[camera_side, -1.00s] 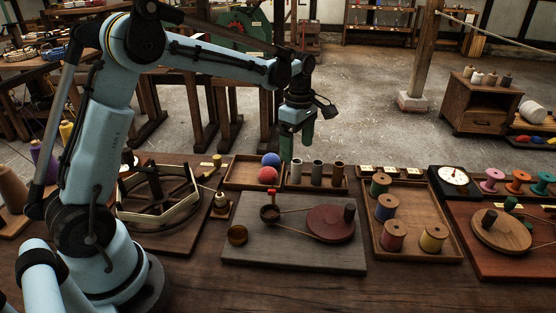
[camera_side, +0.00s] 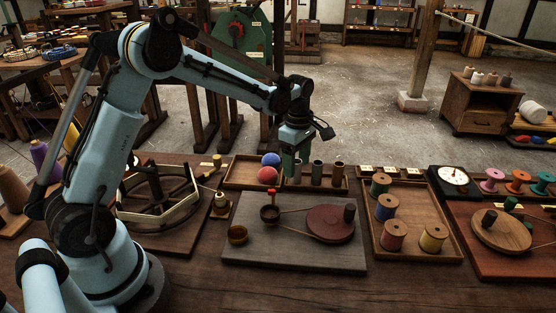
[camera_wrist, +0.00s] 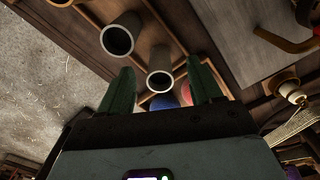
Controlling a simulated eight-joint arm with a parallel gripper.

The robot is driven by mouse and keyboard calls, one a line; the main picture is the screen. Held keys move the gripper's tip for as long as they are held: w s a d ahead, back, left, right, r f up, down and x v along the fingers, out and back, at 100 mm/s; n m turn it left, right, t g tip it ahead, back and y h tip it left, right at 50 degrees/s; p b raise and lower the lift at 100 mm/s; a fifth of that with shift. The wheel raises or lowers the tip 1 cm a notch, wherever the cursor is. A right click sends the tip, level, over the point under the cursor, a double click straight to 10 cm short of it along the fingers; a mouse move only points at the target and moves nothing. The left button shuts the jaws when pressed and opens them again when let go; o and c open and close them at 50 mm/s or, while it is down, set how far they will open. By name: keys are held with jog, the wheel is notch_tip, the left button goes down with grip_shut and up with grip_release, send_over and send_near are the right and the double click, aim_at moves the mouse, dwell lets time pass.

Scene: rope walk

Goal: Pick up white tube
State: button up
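The white tube (camera_side: 298,171) stands upright in the tray at the back of the bench, leftmost in a row of three tubes. My gripper (camera_side: 292,160) points down with its green fingers at this tube and partly covers it in the side view. In the wrist view my gripper (camera_wrist: 161,66) is open, and the pale tube (camera_wrist: 159,58) shows between the two fingers, its open end towards the camera. A gap shows on each side, so nothing appears gripped. The lower fingertips are hard to make out in the side view.
A grey tube (camera_side: 317,173) and a brown tube (camera_side: 338,174) stand close to the right. A blue ball (camera_side: 271,160) and a red ball (camera_side: 267,175) lie to the left. A board with a dark red disc (camera_side: 328,222) lies in front.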

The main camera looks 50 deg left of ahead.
jog(key=c, duration=0.9)
jog(key=shift+r, duration=4)
jog(key=shift+c, duration=0.2)
